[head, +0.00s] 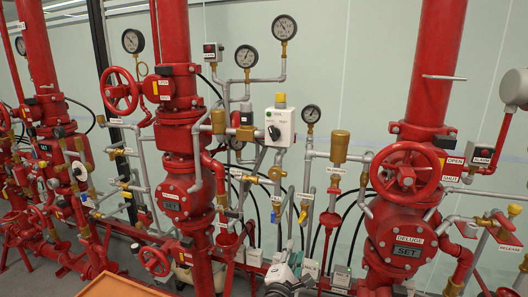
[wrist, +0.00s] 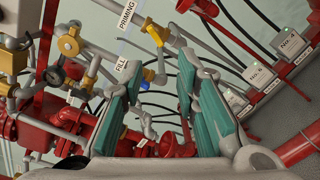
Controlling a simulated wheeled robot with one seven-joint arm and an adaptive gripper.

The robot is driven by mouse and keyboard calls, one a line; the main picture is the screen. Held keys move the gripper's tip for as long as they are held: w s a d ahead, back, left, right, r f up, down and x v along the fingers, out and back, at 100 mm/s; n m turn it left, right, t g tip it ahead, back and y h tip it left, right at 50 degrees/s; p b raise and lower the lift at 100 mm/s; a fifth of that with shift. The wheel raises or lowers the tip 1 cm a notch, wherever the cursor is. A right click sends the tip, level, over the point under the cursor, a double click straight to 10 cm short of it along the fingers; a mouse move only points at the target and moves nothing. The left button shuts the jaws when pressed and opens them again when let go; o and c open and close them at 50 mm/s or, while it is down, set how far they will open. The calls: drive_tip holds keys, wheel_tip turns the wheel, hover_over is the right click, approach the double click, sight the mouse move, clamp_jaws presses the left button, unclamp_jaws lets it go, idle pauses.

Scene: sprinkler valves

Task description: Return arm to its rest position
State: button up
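My gripper (wrist: 160,68) fills the lower middle of the wrist view. Its two grey fingers with teal pads stand apart, with nothing held between them. Pipework shows through and beyond the gap. In the head view, a grey and teal part of my arm's end (head: 284,276) shows at the bottom centre, low in front of the pipes; its fingers are hard to make out there. Most of the arm is out of view. In the wrist view, a yellow-handled valve (wrist: 156,35) lies beyond the fingertips, near the labels "PRIMING" (wrist: 127,16) and "FILL" (wrist: 121,67).
Red risers stand at left, centre (head: 178,130) and right, with red handwheels (head: 406,172) jutting forward. An orange surface (head: 122,287) is at bottom left.

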drive_tip(key=s+d+f+m+g+y+b, duration=0.1)
drive_tip(key=s+d+f+m+g+y, duration=0.1)
drive_tip(key=s+d+f+m+g, duration=0.6)
drive_tip(key=s+a+r+m+g+y, duration=0.1)
drive_tip(key=s+a+r+m+y, duration=0.15)
drive_tip(key=r, duration=0.35)
drive_tip(key=s+a+r+m+g+y+b, duration=0.1)
drive_tip(key=r+m+g+y, duration=0.15)
drive_tip(key=r, duration=0.45)
drive_tip(key=s+a+r+m+g+y, duration=0.1)
drive_tip(key=s+r+m, duration=0.1)
drive_tip(key=r+m, duration=0.3)
drive_tip(key=s+d+r+m+h, duration=0.1)
drive_tip(key=s+d+r, duration=0.2)
drive_tip(key=s+r, duration=0.3)
drive_tip(key=s+d+r+m+t+h+b, duration=0.1)
drive_tip(key=s+d+r, duration=0.3)
drive_tip(key=s, duration=0.5)
wheel_tip(320, 180, up, 2)
drive_tip(key=shift+d, duration=0.3)
drive_tip(key=shift+o, duration=0.3)
